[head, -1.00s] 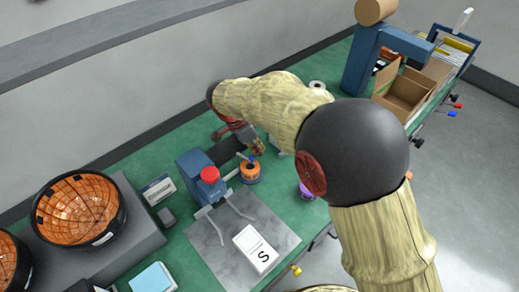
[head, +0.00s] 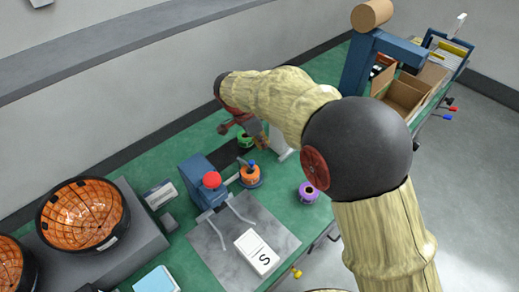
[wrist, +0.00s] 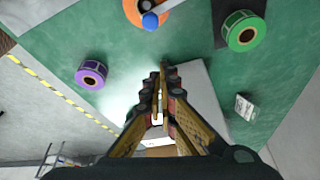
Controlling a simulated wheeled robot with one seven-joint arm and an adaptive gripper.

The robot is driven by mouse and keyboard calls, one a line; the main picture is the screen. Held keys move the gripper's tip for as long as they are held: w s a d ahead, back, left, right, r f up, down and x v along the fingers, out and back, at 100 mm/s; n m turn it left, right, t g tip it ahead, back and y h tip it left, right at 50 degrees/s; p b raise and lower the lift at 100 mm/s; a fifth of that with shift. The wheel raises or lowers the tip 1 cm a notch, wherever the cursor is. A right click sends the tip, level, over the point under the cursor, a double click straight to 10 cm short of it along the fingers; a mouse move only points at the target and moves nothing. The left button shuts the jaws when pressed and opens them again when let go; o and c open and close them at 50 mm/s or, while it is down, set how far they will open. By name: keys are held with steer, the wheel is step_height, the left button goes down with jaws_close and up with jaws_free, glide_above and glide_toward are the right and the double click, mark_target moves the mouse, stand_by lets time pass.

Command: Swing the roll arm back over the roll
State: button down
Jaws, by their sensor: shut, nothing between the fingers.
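The orange roll (head: 250,177) stands on the green bench beside the blue press with a red knob (head: 211,181). The roll arm's blue knob (head: 252,163) shows at the roll's far side in the head view. In the wrist view the blue knob (wrist: 150,20) overlaps the edge of the orange roll (wrist: 145,8), with a short pale bar running from it to the upper right. My gripper (head: 264,143) is above the bench, beyond the roll. In the wrist view my gripper (wrist: 161,68) is shut and empty, apart from the knob.
A green roll (wrist: 244,31) lies on the far side and a purple roll (wrist: 91,74) on the near side. A white block (wrist: 200,95) is below my gripper. A grey plate (head: 215,248) holds a white card labelled S (head: 257,252). Orange-lined bowls (head: 82,215) stand left.

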steer(key=p+v, duration=0.1)
steer(key=v, duration=0.6)
steer(key=shift+p, duration=0.35)
